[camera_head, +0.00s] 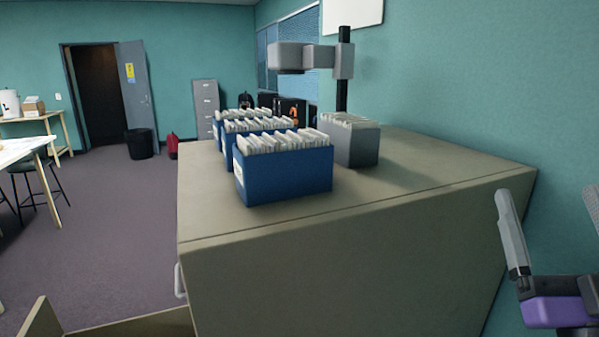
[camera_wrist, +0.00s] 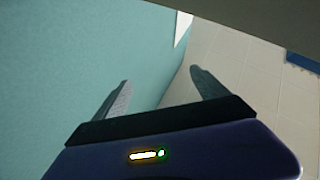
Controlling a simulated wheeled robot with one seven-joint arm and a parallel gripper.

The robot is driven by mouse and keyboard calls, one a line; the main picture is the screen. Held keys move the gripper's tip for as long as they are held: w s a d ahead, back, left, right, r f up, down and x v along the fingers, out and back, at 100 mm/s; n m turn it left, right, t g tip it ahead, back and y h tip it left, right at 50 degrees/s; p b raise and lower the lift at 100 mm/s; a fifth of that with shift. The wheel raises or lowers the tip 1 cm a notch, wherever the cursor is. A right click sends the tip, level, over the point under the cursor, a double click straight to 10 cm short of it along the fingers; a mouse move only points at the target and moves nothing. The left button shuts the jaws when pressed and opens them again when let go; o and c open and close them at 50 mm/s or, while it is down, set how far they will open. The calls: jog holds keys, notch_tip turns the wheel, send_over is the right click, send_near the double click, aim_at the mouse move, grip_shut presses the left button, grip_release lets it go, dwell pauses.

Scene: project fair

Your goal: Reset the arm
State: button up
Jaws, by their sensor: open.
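My gripper (camera_head: 552,215) is at the right edge of the head view, to the right of the beige cabinet (camera_head: 340,255) and in front of the teal wall. Its purple body is low and its grey fingers point up; the right finger is cut off by the frame edge. In the wrist view my gripper (camera_wrist: 161,85) shows two grey fingers spread wide with nothing between them. The gripper is open and empty.
On the cabinet stand several blue file boxes (camera_head: 285,176), a grey file box (camera_head: 350,146) and a grey device on a black post (camera_head: 344,75). The teal wall (camera_head: 470,80) is close on the right.

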jog(key=s+a+f+m+g, duration=0.25)
jog(key=s+f, duration=0.25)
jog(key=f, duration=0.5)
jog(key=s+a+f+m+g, duration=0.2)
jog(key=s+a+f, duration=0.25)
jog(key=f, duration=0.65)
jog(key=s+a+f+n+g+y, duration=0.2)
jog(key=s+a+f, duration=0.1)
jog(key=s+f, duration=0.4)
jog(key=s+a+f+n+g+y, duration=0.2)
jog(key=s+f, duration=0.5)
jog(key=s, duration=0.5)
jog(key=shift+s+a+f+n+g+y, duration=0.15)
jog(key=shift+a+f+n+g+y, duration=0.2)
jog(key=shift+g+y, duration=0.45)
